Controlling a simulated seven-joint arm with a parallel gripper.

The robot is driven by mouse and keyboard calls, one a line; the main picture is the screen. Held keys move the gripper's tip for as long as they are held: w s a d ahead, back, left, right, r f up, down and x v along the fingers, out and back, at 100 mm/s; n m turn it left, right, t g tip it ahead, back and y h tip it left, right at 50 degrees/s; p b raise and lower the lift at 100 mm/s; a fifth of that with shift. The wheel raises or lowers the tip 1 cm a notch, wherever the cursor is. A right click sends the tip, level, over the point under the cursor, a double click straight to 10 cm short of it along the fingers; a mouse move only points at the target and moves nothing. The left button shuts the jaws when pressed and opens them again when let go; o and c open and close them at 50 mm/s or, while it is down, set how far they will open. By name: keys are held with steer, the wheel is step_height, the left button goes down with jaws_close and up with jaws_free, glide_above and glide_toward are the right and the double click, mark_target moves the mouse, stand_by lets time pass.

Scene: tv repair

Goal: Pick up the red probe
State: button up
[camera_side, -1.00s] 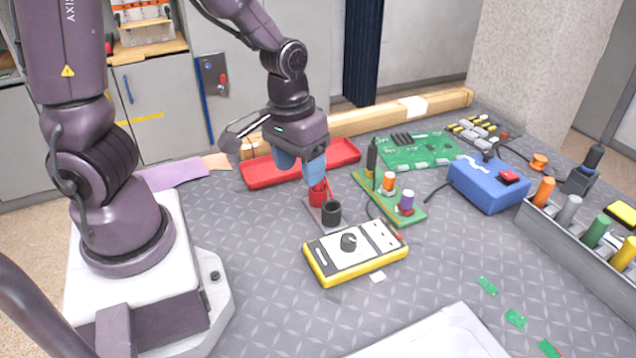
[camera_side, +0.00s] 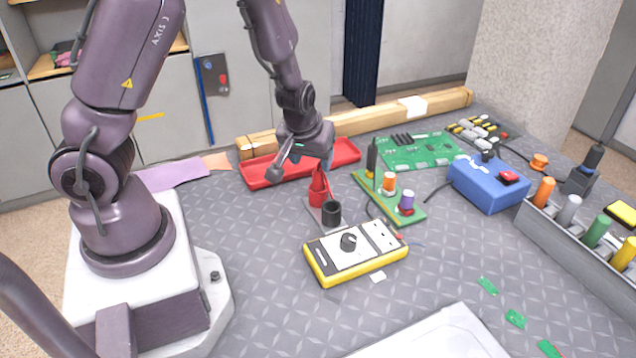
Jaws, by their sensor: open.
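The red probe (camera_side: 318,181) stands upright in a red cup of a small holder, left of the middle of the table. The gripper is open. The top of the probe is close to the finger, and I cannot tell whether it is between the fingers. A black cup (camera_side: 331,213) sits beside the red one on the same grey base. The yellow multimeter (camera_side: 355,253) lies in front of the holder.
A red tray (camera_side: 262,174) lies behind the gripper. A green board with coloured posts (camera_side: 418,213) and a slim black upright piece (camera_side: 372,158) stand close on the right. A blue box (camera_side: 487,185) is farther right.

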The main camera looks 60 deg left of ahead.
mark_target(317, 172)
steer(key=shift+x, duration=3.65)
steer(key=shift+w+d, duration=0.1)
steer(key=shift+d, duration=0.05)
steer(key=c, duration=1)
